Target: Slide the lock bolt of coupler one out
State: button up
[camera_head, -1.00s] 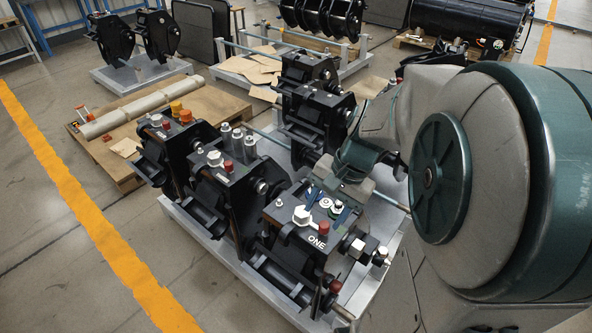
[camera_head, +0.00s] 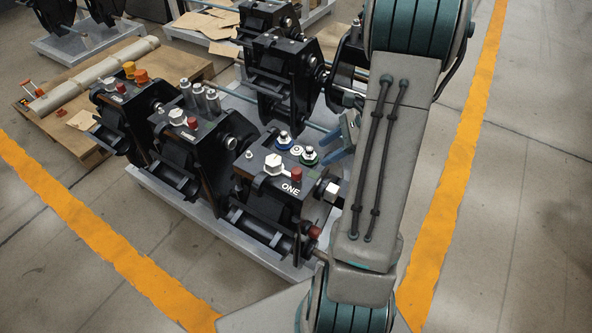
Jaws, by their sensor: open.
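Coupler one (camera_head: 258,190) is the black block marked ONE at the front right of the row. Its top carries a white hex head (camera_head: 274,163), a red cap (camera_head: 297,174) and fittings with blue (camera_head: 283,141) and green (camera_head: 308,156) rings. A pale hex end (camera_head: 332,191) sticks out on its right side, with a red-capped part (camera_head: 314,232) lower down. I cannot tell which part is the lock bolt. My gripper (camera_head: 347,134) is open beside the coupler's back right corner, apart from the hex head. My arm link hides much of it.
Two similar couplers (camera_head: 183,150) (camera_head: 122,120) stand to the left on the same pale metal frame (camera_head: 180,202). More couplers (camera_head: 275,75) stand behind. A wooden pallet (camera_head: 80,140) with a roll lies at the left. Floor is clear at the right and front left.

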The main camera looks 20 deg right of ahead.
aim_at(297, 170)
jog(key=x, duration=1.2)
jog(key=shift+s, duration=0.1)
